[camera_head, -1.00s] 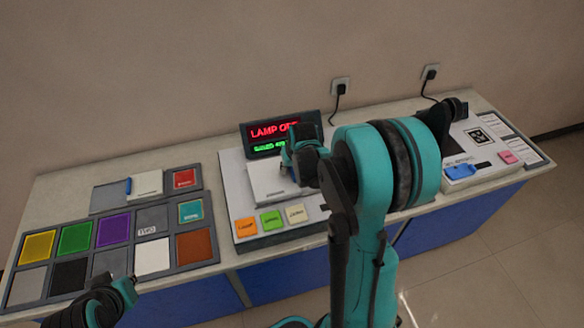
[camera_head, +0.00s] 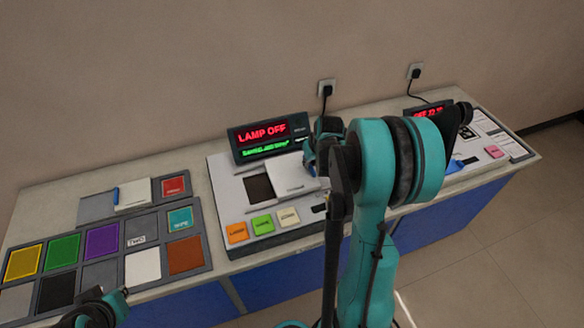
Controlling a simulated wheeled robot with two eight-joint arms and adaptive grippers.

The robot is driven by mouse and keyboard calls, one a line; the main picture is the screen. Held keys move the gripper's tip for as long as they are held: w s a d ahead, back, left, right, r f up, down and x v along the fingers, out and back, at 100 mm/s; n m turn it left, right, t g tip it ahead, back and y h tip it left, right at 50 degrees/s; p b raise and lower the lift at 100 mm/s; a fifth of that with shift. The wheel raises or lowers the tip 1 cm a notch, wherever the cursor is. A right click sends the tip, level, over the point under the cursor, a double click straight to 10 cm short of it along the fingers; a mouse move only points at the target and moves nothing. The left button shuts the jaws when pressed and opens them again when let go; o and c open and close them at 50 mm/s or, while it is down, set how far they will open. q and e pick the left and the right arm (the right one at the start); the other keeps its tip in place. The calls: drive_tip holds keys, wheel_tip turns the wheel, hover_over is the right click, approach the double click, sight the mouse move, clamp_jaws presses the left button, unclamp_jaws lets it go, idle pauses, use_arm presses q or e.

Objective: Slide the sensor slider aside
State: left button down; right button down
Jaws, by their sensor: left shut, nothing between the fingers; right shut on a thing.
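The white sensor slider (camera_head: 290,182) is a flat plate on the grey-white device (camera_head: 227,196) in the middle of the table. It sits toward the right, beside a dark square opening (camera_head: 259,188) that is uncovered on its left. My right gripper (camera_head: 312,168) is shut on the slider near its upper right; its fingertips are partly hidden by my own arm. The display (camera_head: 263,139) behind reads LAMP OFF in red, with a green line below. My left gripper (camera_head: 124,294) is shut and empty at the bottom left, in front of the coloured tiles.
A board of coloured tiles (camera_head: 104,241) covers the table's left. Another device with a blue piece (camera_head: 455,165) stands at the right, partly behind my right arm. Two plugged sockets are on the wall.

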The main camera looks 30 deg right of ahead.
drive_tip(key=d, duration=0.2)
drive_tip(key=s+d, duration=0.1)
drive_tip(key=d, duration=0.3)
drive_tip(key=shift+s+d, duration=0.15)
drive_tip(key=shift+s, duration=0.1)
drive_tip(key=shift+d, duration=0.1)
drive_tip(key=c, duration=1.5)
unclamp_jaws()
drive_tip(key=shift+d, duration=0.1)
drive_tip(key=shift+c, duration=0.2)
drive_tip(key=shift+s+r, duration=0.1)
drive_tip(key=shift+r, duration=0.05)
drive_tip(key=v, duration=1.1)
drive_tip(key=shift+s+r, duration=0.25)
drive_tip(key=shift+r, duration=0.05)
